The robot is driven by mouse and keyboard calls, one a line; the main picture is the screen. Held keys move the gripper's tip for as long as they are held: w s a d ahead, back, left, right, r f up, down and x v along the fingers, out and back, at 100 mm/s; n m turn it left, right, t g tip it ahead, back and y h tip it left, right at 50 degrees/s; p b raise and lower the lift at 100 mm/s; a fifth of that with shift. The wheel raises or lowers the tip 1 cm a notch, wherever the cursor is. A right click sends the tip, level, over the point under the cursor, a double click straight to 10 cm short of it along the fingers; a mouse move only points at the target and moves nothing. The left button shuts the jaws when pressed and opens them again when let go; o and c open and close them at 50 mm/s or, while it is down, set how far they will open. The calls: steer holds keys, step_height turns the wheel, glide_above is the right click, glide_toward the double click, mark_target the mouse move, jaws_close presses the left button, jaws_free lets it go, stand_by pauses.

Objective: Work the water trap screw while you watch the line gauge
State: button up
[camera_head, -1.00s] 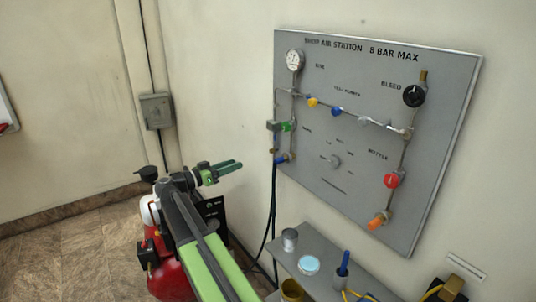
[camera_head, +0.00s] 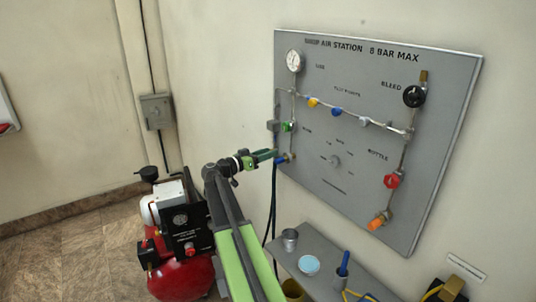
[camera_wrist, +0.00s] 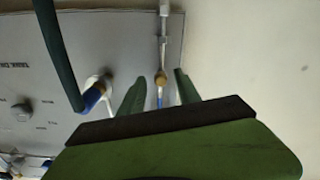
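The line gauge (camera_head: 294,61) is a round white dial at the upper left of the grey panel (camera_head: 315,195). It faces me, but its reading is too small to tell. Below it is a grey trap-like block (camera_head: 273,126) at the panel's left edge. My gripper (camera_head: 273,155) is at the panel's lower left, below that block. In the wrist view, my gripper's two green fingers (camera_wrist: 159,78) stand apart on either side of a small brass fitting (camera_wrist: 160,77), probably the water trap screw, with gaps on both sides. In the head view my gripper hides it.
A blue connector (camera_wrist: 93,98) with a dark hose (camera_wrist: 60,55) sits close beside the fingers. A green valve (camera_head: 288,127) is just above. A shelf (camera_head: 318,255) with a tin (camera_head: 290,239) stands below, and a red compressor (camera_head: 185,275) is at the lower left.

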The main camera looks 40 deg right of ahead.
steer(key=shift+c, duration=0.3)
jaws_close()
steer(key=shift+n, duration=0.4)
steer(key=shift+s+f+n, duration=0.1)
steer(key=shift+n, duration=6.5)
